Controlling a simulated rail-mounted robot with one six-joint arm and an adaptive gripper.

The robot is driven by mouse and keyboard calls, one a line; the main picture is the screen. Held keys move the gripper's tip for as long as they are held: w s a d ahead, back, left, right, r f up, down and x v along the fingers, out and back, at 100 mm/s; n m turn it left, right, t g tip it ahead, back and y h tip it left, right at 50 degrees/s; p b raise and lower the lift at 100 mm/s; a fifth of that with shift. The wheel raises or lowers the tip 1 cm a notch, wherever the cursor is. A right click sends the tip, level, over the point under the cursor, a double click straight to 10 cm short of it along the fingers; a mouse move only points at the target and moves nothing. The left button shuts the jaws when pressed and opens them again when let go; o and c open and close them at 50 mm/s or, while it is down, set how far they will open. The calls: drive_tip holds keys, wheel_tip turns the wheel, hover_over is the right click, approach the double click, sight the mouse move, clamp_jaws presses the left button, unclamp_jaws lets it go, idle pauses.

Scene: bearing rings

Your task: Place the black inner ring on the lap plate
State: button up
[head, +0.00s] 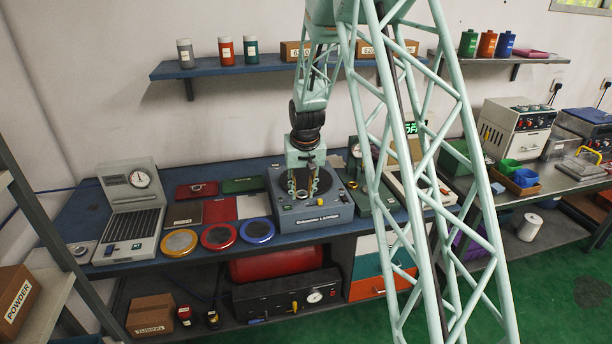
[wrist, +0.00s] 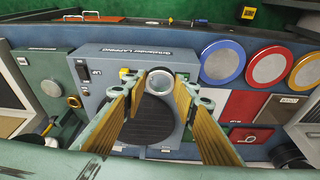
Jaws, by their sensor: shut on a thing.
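My gripper (head: 302,187) is over the grey lapping machine on the blue bench, its yellow fingers pointing down. In the wrist view a small ring (wrist: 160,71) sits between the fingertips, and the gripper is shut on it. The ring's face looks pale grey, not clearly black. The lap plate (wrist: 145,127) is the dark round disc on top of the machine; it also shows in the head view (head: 325,184), partly behind the gripper. In the wrist view the ring overlaps the plate's edge nearest the machine's label. I cannot tell whether the ring touches anything below.
Red, blue and yellow-rimmed round plates (head: 219,236) lie left of the machine, with red and green trays behind. A device with a gauge (head: 142,179) stands further left. A green gauge stand (head: 365,180) is close on the machine's right. A shelf (head: 230,68) hangs above.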

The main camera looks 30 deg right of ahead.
drive_tip(key=shift+m+h, duration=0.3)
drive_tip(key=shift+m, duration=0.4)
drive_tip(key=w+d, duration=0.1)
drive_tip(key=w+d+p, duration=0.1)
drive_tip(key=d, duration=0.3)
drive_tip(key=shift+w+d+f, duration=0.1)
drive_tip(key=shift+w, duration=0.3)
drive_tip(key=p, duration=0.1)
hover_over(306, 178)
drive_tip(key=s, duration=0.2)
drive_tip(key=shift+w+a+f, duration=0.15)
drive_tip(key=shift+f, duration=0.2)
drive_tip(key=shift+w+a+f, duration=0.1)
drive_tip(key=shift+f, duration=0.25)
drive_tip(key=shift+w, duration=0.25)
drive_tip(key=shift+f, duration=1.8)
drive_tip(key=shift+f, duration=0.2)
